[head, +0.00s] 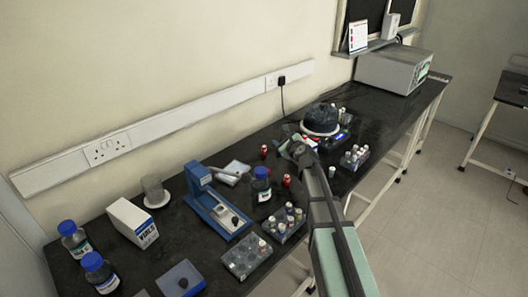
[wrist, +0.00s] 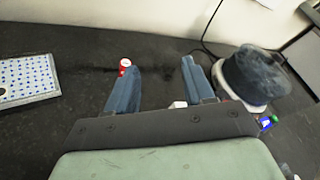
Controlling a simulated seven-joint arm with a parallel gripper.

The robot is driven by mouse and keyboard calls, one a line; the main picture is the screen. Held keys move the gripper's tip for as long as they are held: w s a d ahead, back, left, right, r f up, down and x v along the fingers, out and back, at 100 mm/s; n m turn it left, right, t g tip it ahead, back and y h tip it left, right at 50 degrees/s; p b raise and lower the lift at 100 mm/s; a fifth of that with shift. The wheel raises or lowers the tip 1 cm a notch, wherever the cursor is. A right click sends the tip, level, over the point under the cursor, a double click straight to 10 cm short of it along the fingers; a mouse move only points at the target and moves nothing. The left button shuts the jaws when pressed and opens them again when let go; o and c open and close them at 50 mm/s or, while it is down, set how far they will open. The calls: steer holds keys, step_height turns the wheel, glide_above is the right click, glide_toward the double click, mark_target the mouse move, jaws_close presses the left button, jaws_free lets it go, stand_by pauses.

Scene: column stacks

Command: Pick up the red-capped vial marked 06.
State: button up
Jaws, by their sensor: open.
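A red-capped vial (wrist: 124,66) stands in the wrist view beside the tip of the left finger, outside the gap between the fingers. In the head view one red-capped vial (head: 264,151) stands on the bench left of my gripper (head: 290,147), and another red-capped vial (head: 287,181) stands closer, by a blue-capped bottle. No number is readable on either, so I cannot tell which is 06. My gripper (wrist: 160,68) is open in the wrist view, with nothing held between its fingertips. A small white item (wrist: 178,104) shows between the fingers near the palm, partly hidden.
A round dark-topped device (head: 320,119) stands just beyond my gripper. Racks of vials (head: 284,224) (head: 354,158), a blue-capped bottle (head: 261,184) and a blue device (head: 215,208) crowd the bench. A blue-dotted tray (wrist: 28,78) lies left in the wrist view; bare bench separates it from the vial.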

steer(key=s+a+f+g+y, duration=0.1)
steer(key=a+f+g+y, duration=0.15)
steer(key=a, duration=0.45)
steer(key=m, duration=0.3)
glide_toward(265, 148)
steer(key=shift+s+a+r+g+y, duration=0.1)
steer(key=shift+s+r+g+y, duration=0.15)
steer(key=shift+r, duration=0.05)
steer(key=shift+d+f, duration=0.25)
steer(key=shift+d, duration=0.15)
steer(key=x, duration=0.8)
steer(key=shift+w+a+f, duration=0.1)
steer(key=shift+w, duration=0.1)
steer(key=shift+x, duration=2.6)
steer(key=shift+w+r, duration=0.15)
steer(key=shift+r, duration=0.05)
steer(key=shift+c, duration=0.3)
jaws_close()
